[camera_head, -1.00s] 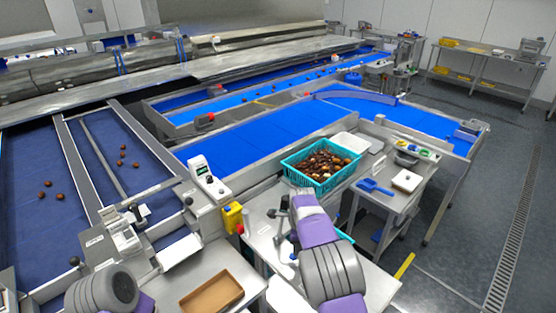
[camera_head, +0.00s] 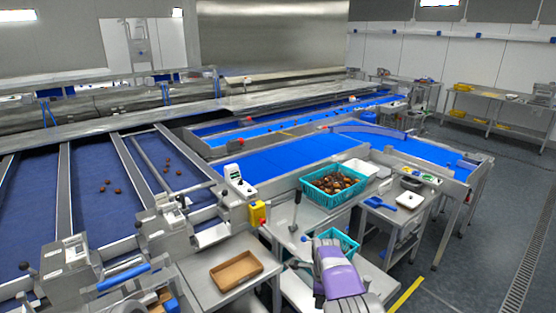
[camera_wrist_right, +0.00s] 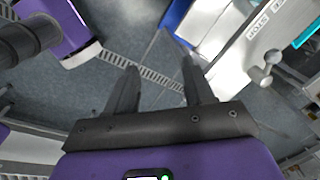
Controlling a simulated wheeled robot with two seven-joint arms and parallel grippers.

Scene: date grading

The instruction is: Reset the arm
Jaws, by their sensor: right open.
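My right gripper (camera_wrist_right: 160,65) is open in the right wrist view. Its two dark fingers are spread apart with nothing between them, above the grey floor. In the head view my purple and grey right arm comes in at the bottom, below a teal crate. I cannot make out its fingers clearly there. My left gripper is not in view.
A teal crate of dates (camera_head: 304,185) stands right of centre, with another teal crate (camera_head: 352,243) below it. A brown tray (camera_head: 257,264) lies on a steel table. Blue belts (camera_head: 290,160) run behind. Open floor (camera_head: 470,260) is at the right.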

